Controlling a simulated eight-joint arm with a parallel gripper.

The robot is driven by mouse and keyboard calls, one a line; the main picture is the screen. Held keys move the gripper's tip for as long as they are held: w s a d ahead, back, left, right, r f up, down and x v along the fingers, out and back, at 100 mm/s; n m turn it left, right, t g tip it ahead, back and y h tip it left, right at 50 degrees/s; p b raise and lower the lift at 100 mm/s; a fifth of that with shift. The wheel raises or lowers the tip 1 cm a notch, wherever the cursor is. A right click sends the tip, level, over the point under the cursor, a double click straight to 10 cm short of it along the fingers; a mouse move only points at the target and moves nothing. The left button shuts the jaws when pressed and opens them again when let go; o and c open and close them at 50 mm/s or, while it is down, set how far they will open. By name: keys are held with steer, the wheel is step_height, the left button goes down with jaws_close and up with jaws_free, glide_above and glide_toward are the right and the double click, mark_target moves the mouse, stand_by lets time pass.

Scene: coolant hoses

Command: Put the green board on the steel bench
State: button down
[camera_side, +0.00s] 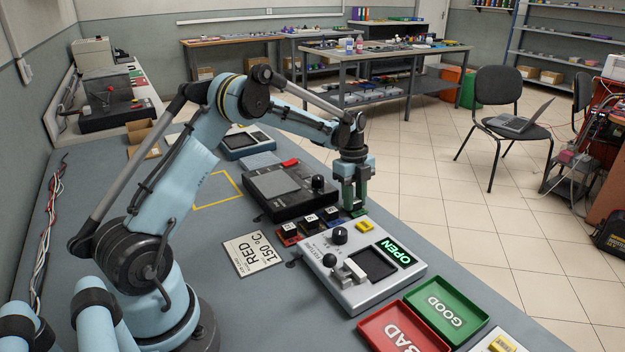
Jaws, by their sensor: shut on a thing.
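My gripper (355,204) points straight down near the right edge of the grey work surface, at the far end of a row of small boards. Its jaws are shut on the green board (349,196), which shows as a narrow green strip, mostly hidden by the fingers. Whether its lower edge touches the surface below is unclear. A grey metal-legged bench (437,50) stands behind across the tiled floor, with bottles and small items on it. I cannot tell for sure that it is the steel bench.
A white fixture (338,277) with a lit OPEN display stands in front. Several small boards (289,234) sit left of my gripper, beside a black device (283,190). A green GOOD tray (446,309) and red BAD tray (403,329) lie at front right. A chair (498,95) stands beyond.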

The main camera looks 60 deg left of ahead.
steer(key=shift+f, duration=0.1)
steer(key=c, duration=0.8)
jaws_free()
step_height(320, 180, up, 12)
steer(key=a, duration=0.1)
steer(key=s+d+r+n+t+y, duration=0.1)
steer(key=s+d+r+n+t, duration=0.1)
steer(key=s+d+r+n, duration=0.3)
steer(key=shift+s+d+f+n+t, duration=0.8)
steer(key=shift+s+d+n, duration=1.05)
steer(key=shift+s+n, duration=0.45)
steer(key=shift+s+d+f+n+t, duration=0.55)
steer(key=shift+s+d+n+t, duration=0.4)
steer(key=shift+s+d+n, duration=1.3)
steer(key=shift+s+d+f+n+t, duration=0.8)
steer(key=shift+s+d+n, duration=0.9)
steer(key=shift+s, duration=1.05)
